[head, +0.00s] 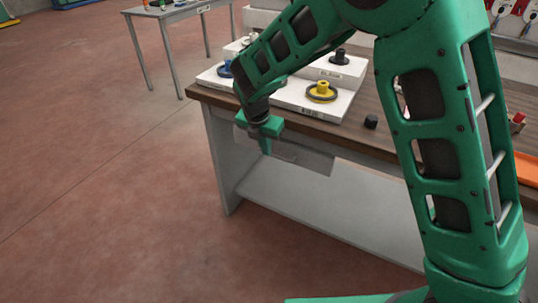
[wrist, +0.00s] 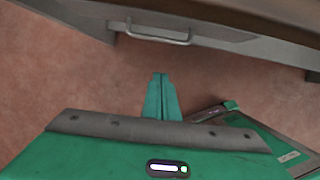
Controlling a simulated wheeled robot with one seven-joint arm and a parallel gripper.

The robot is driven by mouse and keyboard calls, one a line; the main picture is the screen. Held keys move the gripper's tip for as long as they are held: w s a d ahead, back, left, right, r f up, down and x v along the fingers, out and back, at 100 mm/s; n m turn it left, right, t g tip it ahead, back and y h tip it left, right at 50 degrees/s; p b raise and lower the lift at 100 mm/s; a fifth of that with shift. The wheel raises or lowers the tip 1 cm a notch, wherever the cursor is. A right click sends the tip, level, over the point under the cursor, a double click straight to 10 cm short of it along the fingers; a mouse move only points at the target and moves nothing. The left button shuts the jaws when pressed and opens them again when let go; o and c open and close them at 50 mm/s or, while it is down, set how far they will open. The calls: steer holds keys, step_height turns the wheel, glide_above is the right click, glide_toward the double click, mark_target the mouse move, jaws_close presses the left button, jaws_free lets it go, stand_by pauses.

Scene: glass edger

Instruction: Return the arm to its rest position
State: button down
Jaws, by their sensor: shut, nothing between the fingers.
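My green arm spans the right and upper middle of the head view, bent over at the top with its forearm reaching down to the left. My gripper (head: 266,148) hangs in front of the workbench's front edge, pointing down, beside a grey drawer front. In the wrist view my gripper (wrist: 161,95) shows its two green fingers pressed together with nothing between them. Below the fingers there is reddish floor.
The workbench (head: 300,127) has a brown top and grey sides. On it are white blocks, one with a yellow knobbed disc (head: 322,91), a small black cube (head: 371,121) and an orange tray (head: 527,168). The drawer handle (wrist: 158,35) is close to my fingers. Open floor lies left.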

steer(key=s+d+r+m+y, duration=0.1)
steer(key=s+d+r+m, duration=0.5)
steer(key=d+m, duration=0.45)
steer(key=s+d+r+m+y, duration=0.1)
steer(key=s+d+r+m, duration=0.2)
steer(key=d+r+m, duration=0.75)
steer(key=s+d+f+m+g, duration=0.1)
steer(key=s+d+m, duration=0.7)
steer(key=s, duration=0.5)
steer(key=s+d+f+m+g, duration=0.2)
steer(key=s+d+m, duration=0.5)
steer(key=s+d, duration=0.4)
steer(key=s, duration=0.3)
steer(key=shift+d+m, duration=0.4)
steer(key=shift+w, duration=0.1)
